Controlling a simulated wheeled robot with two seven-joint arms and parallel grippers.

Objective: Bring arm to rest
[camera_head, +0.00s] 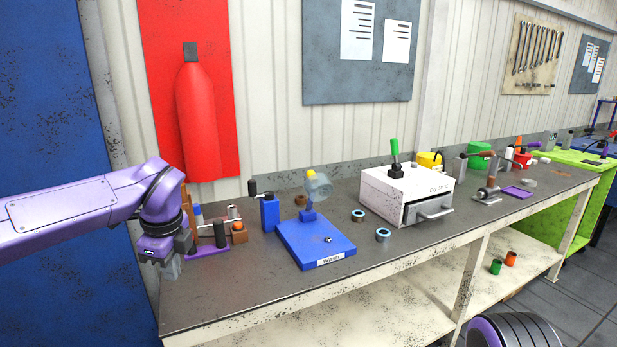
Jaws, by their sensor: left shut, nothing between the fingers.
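My left arm comes in from the left, purple, and ends in the left gripper (172,268) over the left end of the workbench (250,305). The gripper points down and is shut with nothing in it. It is close beside a purple tray (208,250) holding dark, orange and grey parts; I cannot tell whether they touch. My right gripper is not in view. A rounded dark and purple part at the bottom right seems to be mine.
The front left of the bench top is bare. A red panel with an extinguisher shape (197,120) is on the wall behind.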

